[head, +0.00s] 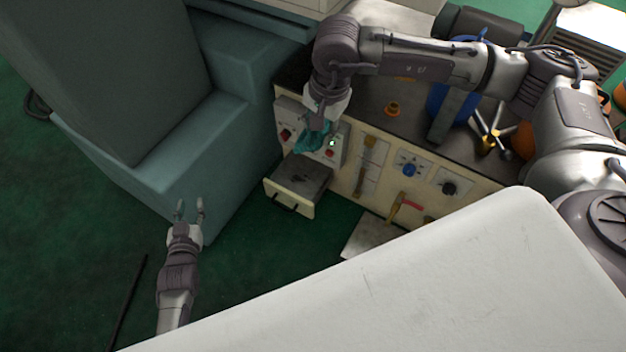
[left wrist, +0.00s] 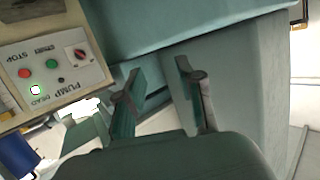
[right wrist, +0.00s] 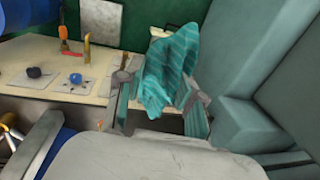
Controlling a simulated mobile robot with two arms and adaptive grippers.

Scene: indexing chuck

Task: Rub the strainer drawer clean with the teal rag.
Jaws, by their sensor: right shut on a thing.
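The strainer drawer (head: 291,202) is pulled out of the cream cabinet front in the head view. Its grey inside shows some darker marks. My right gripper (head: 318,116) is shut on the teal rag (head: 311,140), which hangs above the back of the drawer, in front of the pump panel. In the right wrist view the rag (right wrist: 168,72) is bunched between the fingers. I cannot tell whether it touches anything. My left gripper (head: 190,208) is open and empty, low and left of the drawer; its spread fingers also show in the left wrist view (left wrist: 160,88).
The pump panel (head: 330,143) with a lit green lamp is just above the drawer. A blue-green machine body (head: 160,150) stands close on the left. Knobs and a red-handled valve (head: 404,204) lie along the cabinet front to the right. Green floor is free in front of the drawer.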

